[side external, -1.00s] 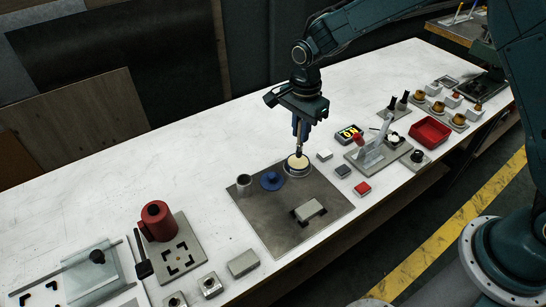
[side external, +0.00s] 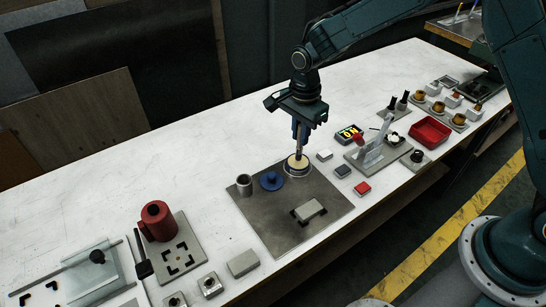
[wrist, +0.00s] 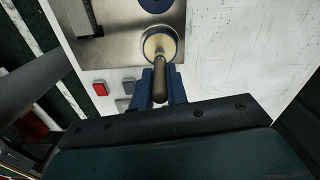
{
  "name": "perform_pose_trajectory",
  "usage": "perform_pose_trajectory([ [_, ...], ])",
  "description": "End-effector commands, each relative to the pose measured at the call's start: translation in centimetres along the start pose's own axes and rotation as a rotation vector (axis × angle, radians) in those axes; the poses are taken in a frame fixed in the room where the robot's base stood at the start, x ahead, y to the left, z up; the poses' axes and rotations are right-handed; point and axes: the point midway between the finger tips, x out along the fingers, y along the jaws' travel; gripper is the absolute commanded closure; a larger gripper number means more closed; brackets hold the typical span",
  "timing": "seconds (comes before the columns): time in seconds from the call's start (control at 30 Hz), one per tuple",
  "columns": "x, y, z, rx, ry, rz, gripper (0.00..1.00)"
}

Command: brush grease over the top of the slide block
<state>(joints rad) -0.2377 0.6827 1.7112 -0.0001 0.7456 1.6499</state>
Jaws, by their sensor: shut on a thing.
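My gripper (side external: 299,136) is shut on the brush (wrist: 160,75), a brown handle held between blue fingers in the wrist view. The brush points down, its lower end at the round tin of cream-coloured grease (side external: 297,164). I cannot tell how deep the bristles sit; the tin also shows in the wrist view (wrist: 150,42). The slide block (side external: 309,210) is a pale grey block with dark pieces at its ends. It lies on the grey metal plate (side external: 274,223), in front of the tin and apart from my gripper.
A blue lidlike disc (side external: 271,181) and a grey cup (side external: 244,184) stand left of the tin on the plate. Small white, dark and red blocks (side external: 362,188) lie right of the plate. A grey stand (side external: 372,152) is farther right. The white table behind is clear.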

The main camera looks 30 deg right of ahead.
Motion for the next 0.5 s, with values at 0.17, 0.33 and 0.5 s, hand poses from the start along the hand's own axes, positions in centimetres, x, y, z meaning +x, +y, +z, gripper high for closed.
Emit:
perform_pose_trajectory([
  [0.17, 0.08, 0.00, 0.00, 0.000, 0.000, 0.000, 1.00],
  [0.33, 0.23, 0.01, 0.00, 0.000, 0.000, 0.001, 1.00],
  [0.5, 0.38, 0.01, 0.00, 0.000, 0.000, 0.001, 1.00],
])
